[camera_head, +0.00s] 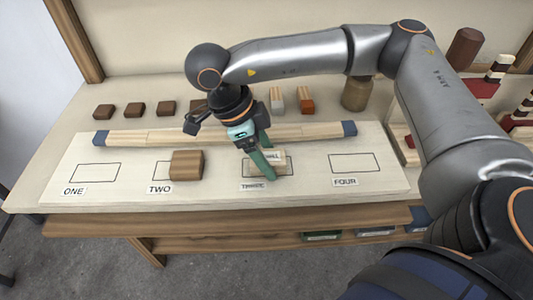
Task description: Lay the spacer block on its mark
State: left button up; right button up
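My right gripper (264,163) reaches down over the mark labelled THREE (252,187). Its green fingers stand on either side of a small light wooden block (281,168), one in front and one behind. The block carries a white label that I cannot read fully, and it lies on or just above the THREE outline. The near finger hides part of it, so I cannot tell whether the fingers press on it. A larger brown wooden block (187,165) sits at the right part of the mark labelled TWO (159,190). My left gripper is not in view.
Outlines ONE (95,172) and FOUR (354,163) are empty on the pale board (220,195). A long wooden bar (155,136) with blue ends lies behind the marks. Several small blocks and a jar (356,95) stand at the back. A red-and-white rack (480,88) is at right.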

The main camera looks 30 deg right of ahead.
jog(key=shift+o, duration=0.9)
jog(key=shift+r, duration=0.15)
jog(key=p+v, duration=0.2)
jog(key=v, duration=1)
jog(key=shift+w, duration=0.1)
